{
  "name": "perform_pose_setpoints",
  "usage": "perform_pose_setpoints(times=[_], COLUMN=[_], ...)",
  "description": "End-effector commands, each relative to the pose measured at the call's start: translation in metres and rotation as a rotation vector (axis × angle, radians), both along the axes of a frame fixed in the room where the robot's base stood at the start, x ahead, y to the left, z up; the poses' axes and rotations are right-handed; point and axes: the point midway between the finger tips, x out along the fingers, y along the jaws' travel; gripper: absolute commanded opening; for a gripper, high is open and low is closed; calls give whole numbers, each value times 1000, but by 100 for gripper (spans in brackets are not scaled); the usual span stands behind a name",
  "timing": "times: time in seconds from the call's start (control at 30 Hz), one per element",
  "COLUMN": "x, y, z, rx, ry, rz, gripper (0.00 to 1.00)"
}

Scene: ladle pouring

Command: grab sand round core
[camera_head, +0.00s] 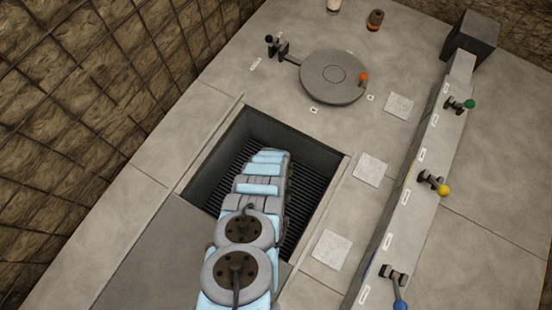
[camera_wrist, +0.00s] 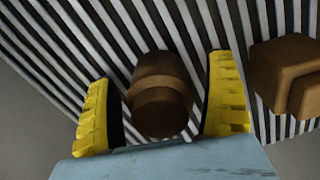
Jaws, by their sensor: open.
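A brown round core (camera_wrist: 160,108), a stubby cylinder shape, is in the wrist view on the striped metal grate (camera_wrist: 90,42). My gripper (camera_wrist: 163,74) is open, with one yellow finger on each side of the round core. Gaps show between the core and both fingers, and the pads are not clearly touching it. A second brown core (camera_wrist: 282,75), blockier and angular, lies to the right of the right finger. In the head view my arm reaches down into the grated pit and hides my gripper and both cores.
The pit's wall (camera_head: 300,143) surrounds the grate (camera_head: 225,160). A round plate (camera_head: 333,78) lies beyond it. A raised rail with green (camera_head: 469,104), yellow (camera_head: 443,190) and blue (camera_head: 399,305) knobbed levers stands at right. A brown item (camera_head: 375,20) stands at the far edge.

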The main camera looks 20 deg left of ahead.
Motion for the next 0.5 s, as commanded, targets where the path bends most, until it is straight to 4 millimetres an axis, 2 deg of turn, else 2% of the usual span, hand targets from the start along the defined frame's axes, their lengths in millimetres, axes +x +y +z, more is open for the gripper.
perform_pose_setpoints(times=[0.07,0.33,0.37,0.5], x=[1,0,0,0], y=[1,1,1,1], z=[-6,-6,-6,-6], rx=[1,1,1,0], ry=[-1,1,1,1], rz=[0,0,0,0], gripper=[86,86,79,39])
